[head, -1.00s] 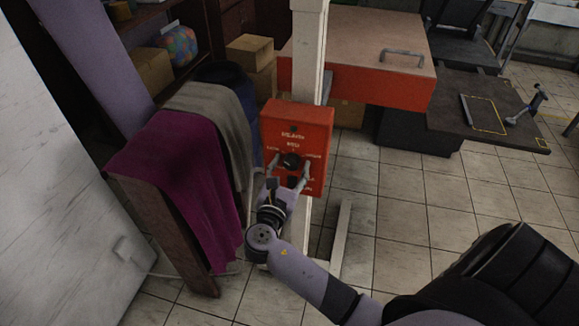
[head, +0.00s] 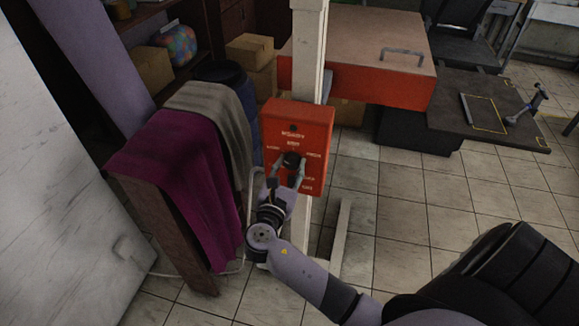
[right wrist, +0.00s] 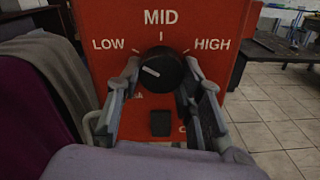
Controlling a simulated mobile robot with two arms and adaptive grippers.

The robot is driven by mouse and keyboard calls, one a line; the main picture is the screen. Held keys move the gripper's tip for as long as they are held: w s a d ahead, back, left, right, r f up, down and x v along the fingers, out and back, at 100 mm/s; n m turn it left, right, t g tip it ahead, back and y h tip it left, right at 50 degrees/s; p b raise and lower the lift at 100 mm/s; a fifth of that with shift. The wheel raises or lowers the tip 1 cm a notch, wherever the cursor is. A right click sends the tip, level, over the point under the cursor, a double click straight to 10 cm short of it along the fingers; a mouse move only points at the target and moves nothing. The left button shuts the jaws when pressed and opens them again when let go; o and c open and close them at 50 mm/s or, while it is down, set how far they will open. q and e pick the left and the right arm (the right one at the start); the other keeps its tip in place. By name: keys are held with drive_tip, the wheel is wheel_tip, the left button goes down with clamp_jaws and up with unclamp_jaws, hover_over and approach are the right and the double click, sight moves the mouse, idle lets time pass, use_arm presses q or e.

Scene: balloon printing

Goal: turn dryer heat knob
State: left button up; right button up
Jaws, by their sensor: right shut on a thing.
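The red dryer control box (head: 312,122) is fixed to a white post. In the right wrist view its face (right wrist: 200,20) reads LOW, MID and HIGH around a black round heat knob (right wrist: 165,62). The knob's white mark lies on its left part, pointing up-left towards LOW. The knob also shows in the head view (head: 291,158). My right gripper (head: 288,167) is shut on the knob, one finger on each side, as the right wrist view (right wrist: 162,68) also shows. A black switch (right wrist: 160,123) sits below the knob. My left gripper is not in view.
A rack with a magenta cloth (head: 170,180) and a grey cloth (head: 212,115) stands close left of the box. The post's foot (head: 342,235) is on the tiled floor. The red-sided dryer head (head: 360,75) is behind.

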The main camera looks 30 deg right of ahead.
drive_tip(key=shift+m, duration=0.3)
drive_tip(key=m+b, duration=0.4)
drive_tip(key=m, duration=0.1)
drive_tip(key=shift+a+f+m, duration=0.1)
drive_tip(key=shift+f+m, duration=0.05)
drive_tip(key=shift+m, duration=0.15)
drive_tip(key=m+b, duration=0.2)
drive_tip(key=m, duration=0.1)
drive_tip(key=shift+w+m+b, duration=0.1)
drive_tip(key=shift+m+b, duration=0.3)
drive_tip(key=shift+r+m+b, duration=0.25)
drive_tip(key=shift+m+b, duration=0.3)
drive_tip(key=shift+m, duration=0.25)
drive_tip(key=o, duration=1.2)
drive_tip(key=shift+c, duration=0.2)
